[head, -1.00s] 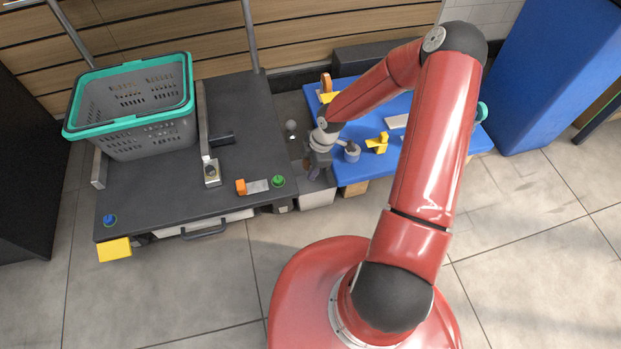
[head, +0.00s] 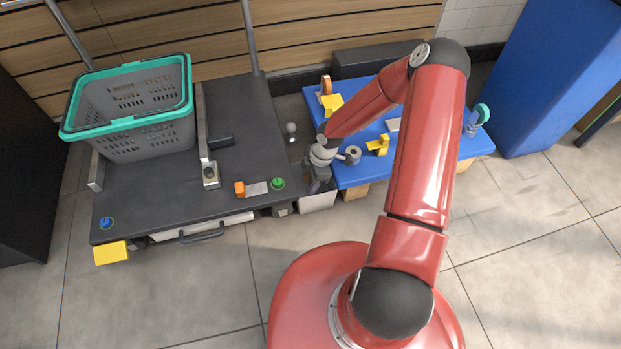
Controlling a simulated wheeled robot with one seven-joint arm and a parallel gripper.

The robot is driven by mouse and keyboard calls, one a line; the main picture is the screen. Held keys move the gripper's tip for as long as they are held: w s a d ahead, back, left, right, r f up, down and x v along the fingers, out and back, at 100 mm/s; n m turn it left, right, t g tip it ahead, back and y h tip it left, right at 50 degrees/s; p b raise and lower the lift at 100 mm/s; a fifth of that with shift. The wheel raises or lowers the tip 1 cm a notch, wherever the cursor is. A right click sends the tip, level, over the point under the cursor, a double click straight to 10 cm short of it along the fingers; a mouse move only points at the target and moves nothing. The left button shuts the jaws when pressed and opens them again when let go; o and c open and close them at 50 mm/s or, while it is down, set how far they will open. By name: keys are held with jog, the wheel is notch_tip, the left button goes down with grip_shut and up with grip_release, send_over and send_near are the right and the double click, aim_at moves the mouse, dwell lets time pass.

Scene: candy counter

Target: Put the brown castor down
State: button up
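My gripper (head: 318,179) is at the gap between the dark counter (head: 140,205) and the blue tabletop (head: 366,178), pointing down above a pale bin (head: 318,201). A small dark, brownish-purple shape (head: 315,187) shows at its fingertips. It may be the brown castor, but it is too small to be sure. The fingers are mostly hidden by the wrist, so I cannot tell whether they are open or shut. A grey cup-like holder (head: 353,153) with a dark opening stands on the blue tabletop just right of the gripper.
A grey basket with a teal rim (head: 128,122) stands on the counter's left. A metal-ended bar (head: 210,176), an orange block (head: 239,188) and a green round piece (head: 278,183) lie nearer. Yellow pieces (head: 379,146) stand on the blue tabletop.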

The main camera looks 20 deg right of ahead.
jog(key=shift+o, duration=0.3)
jog(key=p+v, duration=0.3)
jog(key=v, duration=0.8)
jog(key=shift+r, duration=0.3)
jog(key=shift+d+r, duration=0.2)
jog(key=shift+r, duration=0.4)
jog(key=s+d+r+m+t+h, duration=0.1)
jog(key=s+r+m+h, duration=0.25)
jog(key=r, duration=0.75)
jog(key=s+d+r+m+h, duration=0.15)
jog(key=s+r+m, duration=0.3)
jog(key=r, duration=0.65)
jog(key=s+a+r+m+t+y, duration=0.1)
jog(key=s+a+r+m+t, duration=0.1)
jog(key=s+r+m, duration=0.3)
jog(key=s+a+r+m+t, duration=0.2)
jog(key=s+r+m, duration=0.3)
jog(key=s+r, duration=0.3)
jog(key=shift+s+a+t+y, duration=0.35)
jog(key=shift+s+a, duration=0.2)
jog(key=shift+a, duration=0.25)
jog(key=shift+r, duration=0.15)
